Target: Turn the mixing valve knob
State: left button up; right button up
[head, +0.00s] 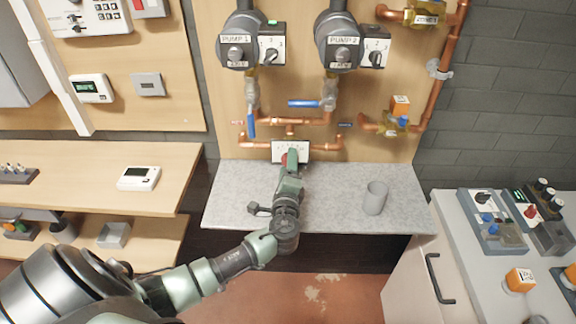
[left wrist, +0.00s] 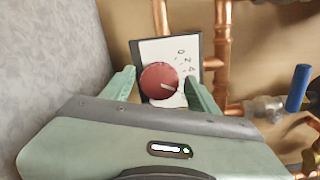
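The mixing valve knob (left wrist: 160,80) is a red round knob with a white pointer mark. It sits on a white dial plate (left wrist: 183,50) with numbers, joined to copper pipes. In the head view the plate (head: 301,151) shows behind my left gripper (head: 293,158), and the knob is mostly covered. In the left wrist view my left gripper (left wrist: 160,85) is open. I cannot tell how far in depth the fingertips reach. My right gripper is not in view.
Copper pipes (head: 262,144) and blue-handled valves (head: 305,103) surround the plate. Two pumps (head: 240,40) hang above. A grey cup (head: 375,198) stands on the grey counter (head: 335,210) below, right of my arm. A cabinet with control boxes (head: 493,222) stands at the right.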

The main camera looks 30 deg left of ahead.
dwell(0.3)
pick_arm(q)
jog(key=shift+s+d+f, duration=0.1)
jog(key=shift+s+d, duration=0.1)
jog(key=shift+s, duration=0.1)
jog(key=b+v, duration=0.1)
jog(key=v, duration=0.5)
jog(key=shift+s+d, duration=0.1)
jog(key=shift+s, duration=0.1)
jog(key=shift+s+d+b, duration=0.15)
jog(key=shift+s+b, duration=0.15)
